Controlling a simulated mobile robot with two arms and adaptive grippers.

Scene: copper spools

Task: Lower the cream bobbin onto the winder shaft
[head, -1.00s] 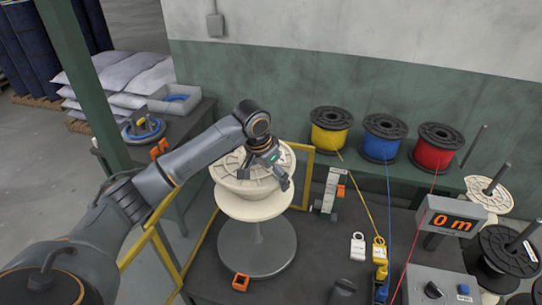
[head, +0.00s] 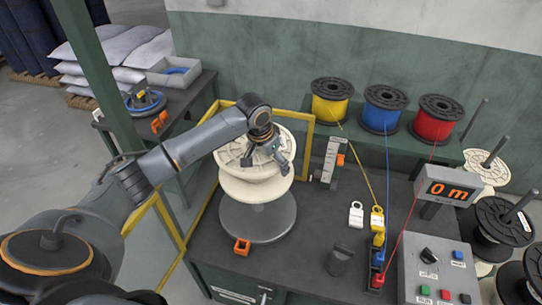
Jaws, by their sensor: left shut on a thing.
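The cream bobbin (head: 238,183) is level above the grey disc of the winder (head: 228,222) on the dark table. A short stretch of grey shaft (head: 258,208) shows between the bobbin's lower flange and the disc, so the bobbin is apart from the disc. My left gripper (head: 265,160) reaches in from the left and is shut on the bobbin at its top. The bobbin hides the upper shaft, and I cannot tell how far the shaft enters its hole. My right gripper is not in view.
A yellow frame (head: 301,150) stands behind the winder. Yellow, blue (head: 384,112) and red spools stand on a shelf. A 0 m display (head: 450,191) and control box (head: 437,272) are at right.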

